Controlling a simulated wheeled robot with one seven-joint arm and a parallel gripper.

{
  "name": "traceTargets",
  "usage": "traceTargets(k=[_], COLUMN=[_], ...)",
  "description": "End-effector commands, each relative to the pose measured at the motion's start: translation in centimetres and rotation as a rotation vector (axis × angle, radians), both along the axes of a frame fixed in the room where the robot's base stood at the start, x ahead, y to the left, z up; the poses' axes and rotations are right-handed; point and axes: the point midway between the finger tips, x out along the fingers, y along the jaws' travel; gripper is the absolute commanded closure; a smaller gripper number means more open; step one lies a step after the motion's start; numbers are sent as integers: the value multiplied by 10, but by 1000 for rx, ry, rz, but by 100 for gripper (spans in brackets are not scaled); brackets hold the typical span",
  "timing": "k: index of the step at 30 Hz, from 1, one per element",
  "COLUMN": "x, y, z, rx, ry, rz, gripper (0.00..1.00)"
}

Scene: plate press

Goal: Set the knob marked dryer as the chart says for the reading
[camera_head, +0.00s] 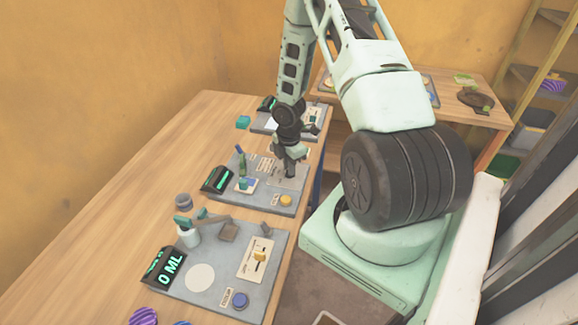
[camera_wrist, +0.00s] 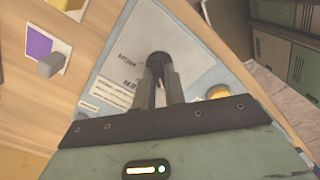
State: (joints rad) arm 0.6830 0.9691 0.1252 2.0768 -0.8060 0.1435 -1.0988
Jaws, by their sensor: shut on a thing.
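My gripper (camera_head: 289,172) reaches down onto the right part of the middle grey panel (camera_head: 262,200). In the wrist view my gripper (camera_wrist: 160,62) has its fingers closed together on a small dark knob, which they mostly hide. The knob sits on a pale plate (camera_wrist: 195,65) with printed words; one ends in "YER", partly covered by a finger. A white label with several lines of small print (camera_wrist: 112,88) lies beside it, too small to read. The panel's black display (camera_head: 217,180) has green figures that I cannot read.
A yellow button (camera_head: 286,200) is near the panel's front edge, close to my gripper. Another panel (camera_head: 268,124) stands behind. The wooden table's (camera_head: 120,205) left side is clear.

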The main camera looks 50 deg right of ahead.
Motion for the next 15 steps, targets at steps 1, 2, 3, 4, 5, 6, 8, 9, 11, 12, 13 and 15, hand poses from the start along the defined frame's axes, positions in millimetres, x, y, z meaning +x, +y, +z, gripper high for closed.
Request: traceTargets(k=[1,2,3,4,5,6,8,9,11,12,13,15], x=[0,1,1,1,1,1,1,1,1,2,2,2], y=[0,0,0,0,0,0,0,-1,-1,-1,-1,-1], z=[0,0,0,0,0,0,0,0,0,0,0,0], rx=[0,0,0,0,0,0,-1,0,-2,-2,-2,-1], ry=[-1,-1,-1,-1,-1,-1,-1,-1,-2,-2,-2,-2], rz=[-24,-40,-67,-89,-111,-144,-197,-234,-291,-328,-359,-425], gripper=[100,100,100,100,100,100,100,100,100,100,100,100])
